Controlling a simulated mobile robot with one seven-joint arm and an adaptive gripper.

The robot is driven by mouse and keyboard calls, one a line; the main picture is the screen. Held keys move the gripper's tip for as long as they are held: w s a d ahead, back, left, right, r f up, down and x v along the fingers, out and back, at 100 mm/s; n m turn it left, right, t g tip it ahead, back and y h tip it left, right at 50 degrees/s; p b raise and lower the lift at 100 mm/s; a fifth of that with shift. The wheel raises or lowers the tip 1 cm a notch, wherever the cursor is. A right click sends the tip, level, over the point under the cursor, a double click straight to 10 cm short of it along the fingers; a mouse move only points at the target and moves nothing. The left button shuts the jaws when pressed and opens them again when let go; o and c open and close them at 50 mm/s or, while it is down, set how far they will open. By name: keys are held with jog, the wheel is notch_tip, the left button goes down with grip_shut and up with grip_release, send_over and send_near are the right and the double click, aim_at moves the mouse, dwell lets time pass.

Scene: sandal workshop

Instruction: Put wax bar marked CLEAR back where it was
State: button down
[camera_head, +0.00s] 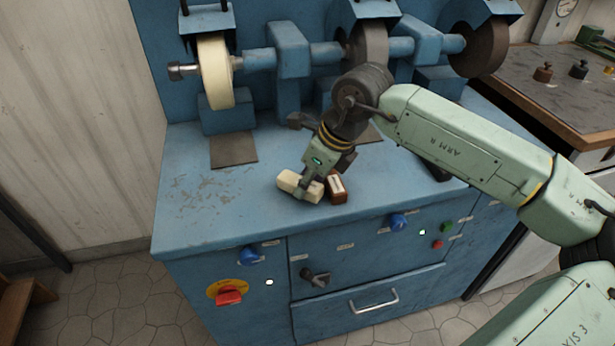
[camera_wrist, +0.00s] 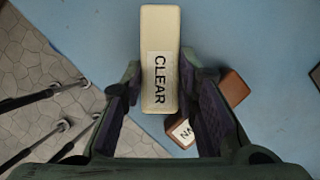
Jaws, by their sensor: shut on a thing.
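The cream wax bar marked CLEAR (camera_wrist: 160,90) is between the fingers of my gripper (camera_wrist: 162,95) in the wrist view, with its label facing the camera. In the head view the wax bar (camera_head: 290,183) shows at the front part of the blue bench top, and my gripper (camera_head: 313,185) is shut on it from above. I cannot tell whether the bar touches the bench. A brown bar (camera_head: 337,189) with a white label lies just right of it. In the wrist view the brown bar (camera_wrist: 232,88) is partly hidden behind my right finger.
A dark-topped side table (camera_head: 545,90) holds small weights at the right.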

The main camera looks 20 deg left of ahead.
jog(key=shift+f, duration=0.3)
jog(key=shift+f+b, duration=0.25)
jog(key=shift+b, duration=0.15)
jog(key=c, duration=1.5)
grip_release()
jog(key=shift+c, duration=0.2)
jog(key=shift+r, duration=0.1)
